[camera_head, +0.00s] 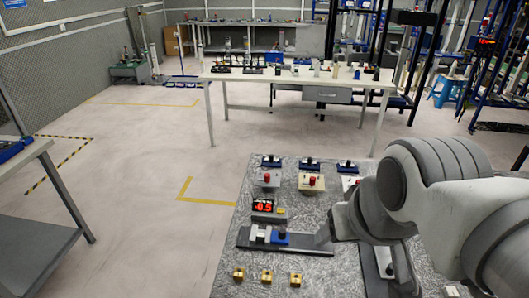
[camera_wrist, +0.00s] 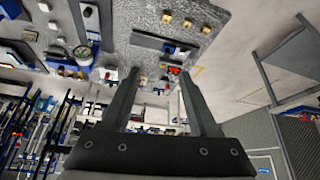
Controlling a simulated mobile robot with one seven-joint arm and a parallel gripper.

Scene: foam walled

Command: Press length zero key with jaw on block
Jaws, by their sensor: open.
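A small display (camera_head: 263,206) with red digits reading about -0.5 stands on the speckled panel (camera_head: 225,268). A small yellowish key (camera_head: 281,211) sits at its right; I cannot read a label on it. Below is a dark bar-shaped gauge (camera_head: 243,237). It carries a pale piece (camera_head: 262,232) and a blue sliding piece with a black knob (camera_head: 281,236). I cannot tell whether a jaw touches a block. The wrist view shows the gauge (camera_wrist: 148,41) and red digits (camera_wrist: 174,71) beyond the fingers. My gripper (camera_wrist: 159,75) is open and nothing shows between its fingers.
Several small brass blocks (camera_head: 267,276) lie near the panel's front edge. Red-knobbed boxes (camera_head: 311,182) and blue-based pieces (camera_head: 271,162) stand along its back. My arm covers the panel's right side. A long table (camera_head: 225,76) stands behind, with clear floor to the left.

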